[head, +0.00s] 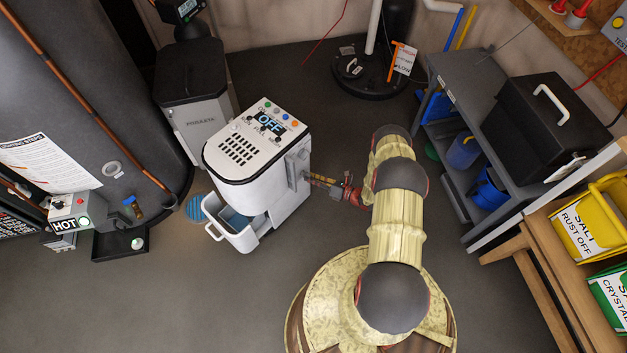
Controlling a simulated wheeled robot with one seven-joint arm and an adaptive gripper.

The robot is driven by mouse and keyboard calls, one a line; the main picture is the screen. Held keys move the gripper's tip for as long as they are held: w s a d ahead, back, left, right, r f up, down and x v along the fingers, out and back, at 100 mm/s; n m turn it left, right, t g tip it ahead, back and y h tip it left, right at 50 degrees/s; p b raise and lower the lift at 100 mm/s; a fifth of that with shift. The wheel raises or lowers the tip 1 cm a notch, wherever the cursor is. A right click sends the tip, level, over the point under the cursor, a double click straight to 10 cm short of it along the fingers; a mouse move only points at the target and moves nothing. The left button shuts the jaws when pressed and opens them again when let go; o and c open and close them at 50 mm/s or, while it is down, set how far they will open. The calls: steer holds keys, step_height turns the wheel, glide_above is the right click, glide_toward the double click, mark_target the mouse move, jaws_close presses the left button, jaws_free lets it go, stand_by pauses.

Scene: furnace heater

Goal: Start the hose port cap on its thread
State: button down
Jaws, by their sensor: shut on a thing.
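A white dehumidifier-like unit (238,155) with a dark OFF display stands on the floor left of centre. Its right side carries a grey fitting (297,163). My arm reaches in from the lower right, and my gripper (315,179) is at that right side, level with the fitting. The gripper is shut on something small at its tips. The held thing is too small and too covered to make out, and so is the port's thread. I cannot tell whether the held thing touches the port.
A front bucket (232,232) sticks out low from the unit. A grey bin (197,100) stands behind it, and a large dark tank (75,95) at the left. A shelf cart (455,125) with a black case (545,118) is at the right.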

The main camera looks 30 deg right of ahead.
steer(key=shift+w+a, duration=0.25)
steer(key=shift+w, duration=0.3)
steer(key=c, duration=1.5)
jaws_free()
steer(key=v, duration=1.2)
steer(key=shift+f, duration=0.1)
